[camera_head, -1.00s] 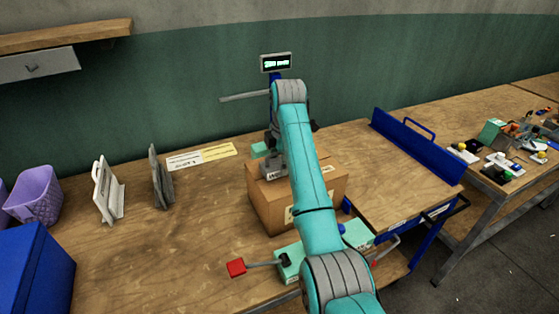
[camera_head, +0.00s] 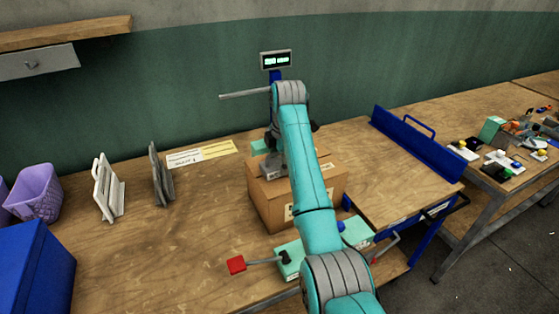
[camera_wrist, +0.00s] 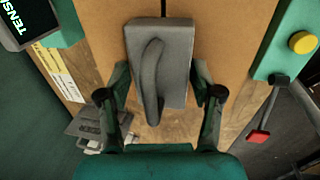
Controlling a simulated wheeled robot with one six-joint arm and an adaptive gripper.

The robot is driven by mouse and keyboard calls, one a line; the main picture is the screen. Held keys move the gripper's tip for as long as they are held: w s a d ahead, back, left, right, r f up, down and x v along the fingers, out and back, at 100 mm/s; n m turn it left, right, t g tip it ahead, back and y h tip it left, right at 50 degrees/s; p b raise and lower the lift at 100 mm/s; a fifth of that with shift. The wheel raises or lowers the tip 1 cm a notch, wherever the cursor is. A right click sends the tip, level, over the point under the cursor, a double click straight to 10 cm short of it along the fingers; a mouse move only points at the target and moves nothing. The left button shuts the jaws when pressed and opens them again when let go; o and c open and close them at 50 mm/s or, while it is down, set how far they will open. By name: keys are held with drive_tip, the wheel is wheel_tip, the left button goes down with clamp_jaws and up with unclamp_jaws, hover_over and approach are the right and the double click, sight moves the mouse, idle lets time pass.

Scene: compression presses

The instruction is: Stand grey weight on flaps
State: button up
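The grey weight (camera_wrist: 177,75) has a flat block base and a curved handle. It stands upright on the closed top flaps of the cardboard box (camera_head: 285,210). The flap seam shows at the top edge of the wrist view. In the head view the weight (camera_head: 270,164) is partly hidden by my arm. My gripper (camera_wrist: 160,74) is open, with one finger on each side of the weight. The fingers look slightly apart from it, though contact is hard to judge.
A green press base with a red-knobbed lever (camera_head: 236,265) is in front of the box. A display (camera_head: 276,60) stands behind it. White (camera_head: 108,187) and dark grey (camera_head: 160,175) racks stand left. A blue-edged side table (camera_head: 400,175) is right.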

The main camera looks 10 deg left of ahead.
drive_tip(key=o, duration=0.4)
drive_tip(key=shift+c, duration=0.2)
